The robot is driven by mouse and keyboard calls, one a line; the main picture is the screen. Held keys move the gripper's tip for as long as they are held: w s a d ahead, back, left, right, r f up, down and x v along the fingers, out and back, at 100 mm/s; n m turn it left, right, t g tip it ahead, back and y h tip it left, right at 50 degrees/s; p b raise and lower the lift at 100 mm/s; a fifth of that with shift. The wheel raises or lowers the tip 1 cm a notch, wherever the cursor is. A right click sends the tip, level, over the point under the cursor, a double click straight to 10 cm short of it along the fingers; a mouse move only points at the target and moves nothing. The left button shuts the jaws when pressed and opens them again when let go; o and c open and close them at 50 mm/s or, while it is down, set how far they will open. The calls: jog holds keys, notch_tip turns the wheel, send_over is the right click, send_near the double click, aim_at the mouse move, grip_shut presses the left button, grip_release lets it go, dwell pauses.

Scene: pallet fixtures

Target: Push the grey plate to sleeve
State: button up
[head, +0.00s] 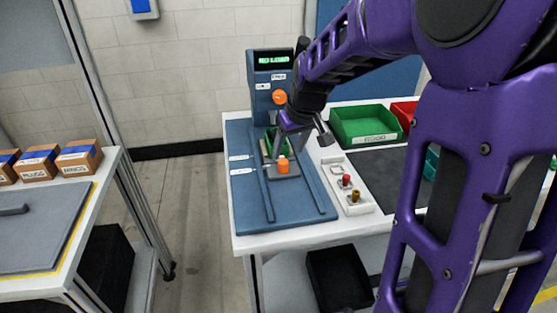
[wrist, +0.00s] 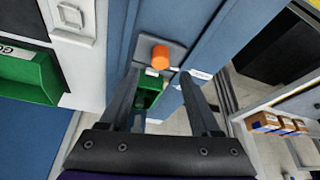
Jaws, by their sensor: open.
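The grey plate (head: 294,172) sits between two dark rails on the blue fixture (head: 246,205). An orange knob (head: 283,166) stands on its near part, and a green part (head: 267,146) lies behind the knob. In the wrist view the plate (wrist: 178,54), the knob (wrist: 160,57) and the green part (wrist: 151,90) show around and beyond the fingers. My gripper (wrist: 161,74) is open over the fixture, its fingers on either side of the green part in that view. I cannot tell whether a finger touches anything. The label wording beside the rail is too small to read.
An upright blue post (head: 270,82) with a NO LOAD display and another orange knob (head: 279,97) stands behind the rails. A panel with red and yellow knobs (head: 346,187) lies to the right, with a green bin (head: 366,124) beyond. Boxes (head: 78,155) stand on the left table.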

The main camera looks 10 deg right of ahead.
aim_at(284, 162)
jog(key=b+x, duration=0.3)
jog(key=x, duration=0.2)
jog(key=shift+w+f, duration=0.15)
jog(key=shift+f, duration=0.05)
grip_shut()
dwell(1.3)
